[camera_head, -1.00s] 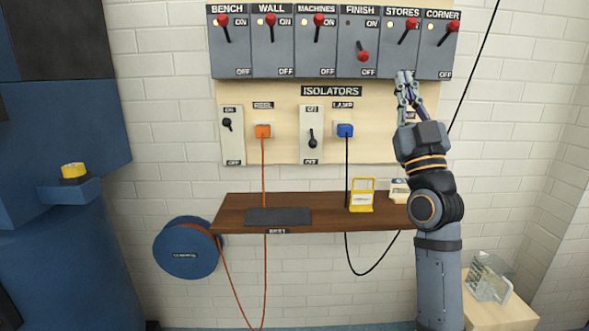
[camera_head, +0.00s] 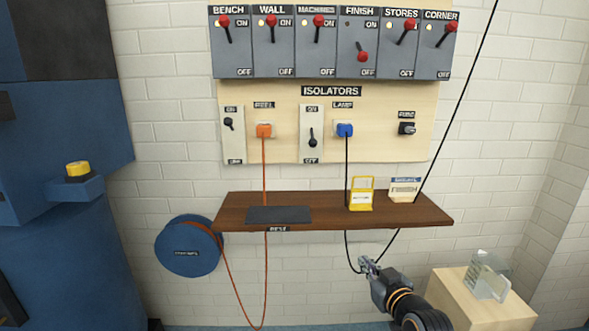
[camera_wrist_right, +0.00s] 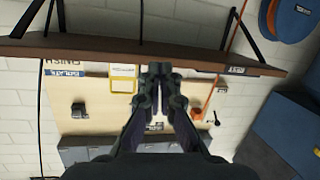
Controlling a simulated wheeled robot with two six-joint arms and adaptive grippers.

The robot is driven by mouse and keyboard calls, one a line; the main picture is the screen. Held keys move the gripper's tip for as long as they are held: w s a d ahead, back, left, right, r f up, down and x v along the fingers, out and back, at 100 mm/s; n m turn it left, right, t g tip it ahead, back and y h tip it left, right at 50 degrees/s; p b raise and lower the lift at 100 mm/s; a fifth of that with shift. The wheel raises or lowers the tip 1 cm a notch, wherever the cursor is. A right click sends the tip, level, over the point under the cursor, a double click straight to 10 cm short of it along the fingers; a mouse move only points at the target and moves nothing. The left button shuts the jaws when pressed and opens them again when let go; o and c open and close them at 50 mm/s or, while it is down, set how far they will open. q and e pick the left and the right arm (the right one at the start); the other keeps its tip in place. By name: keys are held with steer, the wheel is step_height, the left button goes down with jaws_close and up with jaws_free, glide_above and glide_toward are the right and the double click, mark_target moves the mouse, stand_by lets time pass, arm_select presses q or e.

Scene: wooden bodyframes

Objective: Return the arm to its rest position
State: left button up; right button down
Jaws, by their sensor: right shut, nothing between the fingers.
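My right gripper (camera_head: 369,265) is low at the lower right of the head view, below the shelf's front edge and apart from it. Its fingers are together and hold nothing. In the right wrist view the closed fingertips (camera_wrist_right: 160,72) point toward the shelf's underside and the board. My right arm (camera_head: 408,303) comes in from the bottom edge. My left gripper is in neither view now.
The wooden shelf (camera_head: 335,220) carries a dark mat (camera_head: 278,215), a yellow-framed stand (camera_head: 361,195) and a card holder (camera_head: 404,190). Black cords hang near my gripper. A wooden block (camera_head: 478,300) with a clear holder (camera_head: 490,277) stands at right. A blue reel (camera_head: 189,250) hangs left.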

steer(key=s+d+f+m+g+h, duration=0.25)
steer(key=s+f+g, duration=0.85)
steer(key=s+f, duration=1.5)
arm_select(q)
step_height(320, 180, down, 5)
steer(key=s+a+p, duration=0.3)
steer(key=p, duration=1.2)
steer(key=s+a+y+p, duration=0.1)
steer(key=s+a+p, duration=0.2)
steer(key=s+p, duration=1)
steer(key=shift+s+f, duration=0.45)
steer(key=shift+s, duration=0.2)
arm_select(e)
steer(key=s+d+f+g, duration=0.1)
steer(key=s+d+f, duration=0.1)
steer(key=s, duration=0.6)
steer(key=s+d+f+g+h, duration=0.1)
steer(key=s+d+f, duration=0.2)
steer(key=s, duration=0.5)
steer(key=s+d+f+g, duration=0.1)
steer(key=s+d+f, duration=0.1)
steer(key=s+f, duration=0.3)
steer(key=s+m, duration=0.1)
steer(key=s, duration=0.2)
steer(key=shift+s+d, duration=0.15)
steer(key=shift+s, duration=0.25)
